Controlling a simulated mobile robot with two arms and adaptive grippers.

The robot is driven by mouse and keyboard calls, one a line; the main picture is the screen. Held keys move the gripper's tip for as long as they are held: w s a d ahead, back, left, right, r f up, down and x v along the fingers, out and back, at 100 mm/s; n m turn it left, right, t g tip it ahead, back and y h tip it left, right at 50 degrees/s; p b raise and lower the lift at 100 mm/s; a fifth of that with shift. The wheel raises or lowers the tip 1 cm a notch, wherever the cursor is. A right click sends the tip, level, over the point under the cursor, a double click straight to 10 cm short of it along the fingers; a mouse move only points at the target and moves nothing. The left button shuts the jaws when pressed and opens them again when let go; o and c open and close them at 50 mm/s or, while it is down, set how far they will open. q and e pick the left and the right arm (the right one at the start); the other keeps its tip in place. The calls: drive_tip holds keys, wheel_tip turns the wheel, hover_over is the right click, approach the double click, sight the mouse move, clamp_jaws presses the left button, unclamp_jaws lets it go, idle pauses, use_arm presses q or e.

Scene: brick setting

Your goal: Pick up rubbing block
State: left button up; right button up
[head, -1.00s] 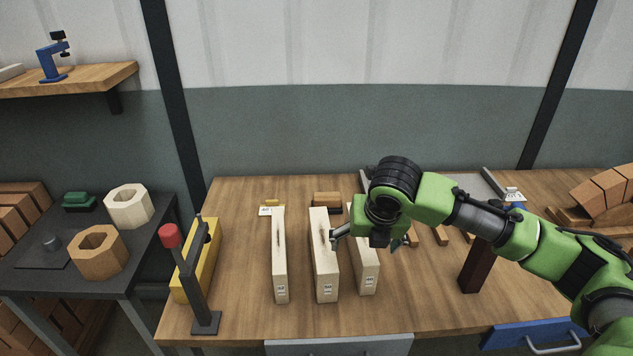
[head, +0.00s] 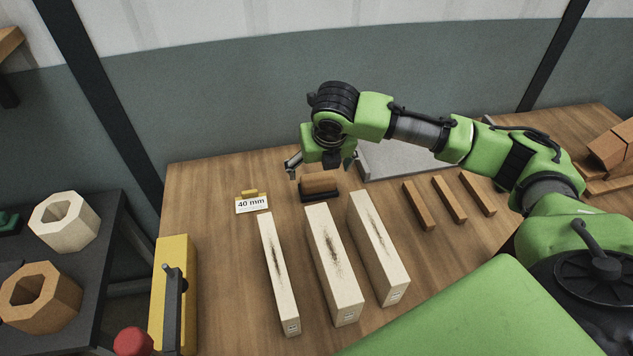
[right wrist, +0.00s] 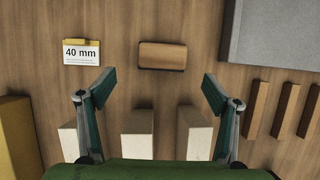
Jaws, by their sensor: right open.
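The rubbing block (head: 320,184) is a small brown block on a dark base, lying on the wooden table behind the pale boards. It also shows in the right wrist view (right wrist: 162,56), lengthwise across the picture. My right gripper (head: 322,172) is open and empty. In the head view its fingers are over the block, one at each side in the picture. In the right wrist view the fingertips (right wrist: 156,80) are spread wider than the block, which lies just beyond them. The height of the gripper above the block is hard to tell. My left gripper is not in view.
Several pale long blocks (head: 333,270) with dark smudges stand in front. A "40 mm" card (head: 252,203) is at the left. A grey slab (head: 400,158) lies behind at the right, with brown bars (head: 449,200) nearby. A yellow tool (head: 172,300) stands front left.

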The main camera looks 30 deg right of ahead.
sight(318, 178)
drive_tip(key=x, duration=0.4)
drive_tip(key=shift+w, duration=0.15)
drive_tip(key=x, duration=0.3)
drive_tip(key=p+x, duration=0.1)
drive_tip(key=x, duration=0.1)
drive_tip(key=shift+d, duration=0.3)
drive_tip(key=shift+r, duration=0.1)
drive_tip(key=c, duration=1.4)
wheel_tip(318, 178, up, 10)
drive_tip(key=shift+w+b, duration=0.1)
drive_tip(key=shift+b, duration=0.35)
drive_tip(key=o, duration=0.7)
drive_tip(key=c, duration=0.4)
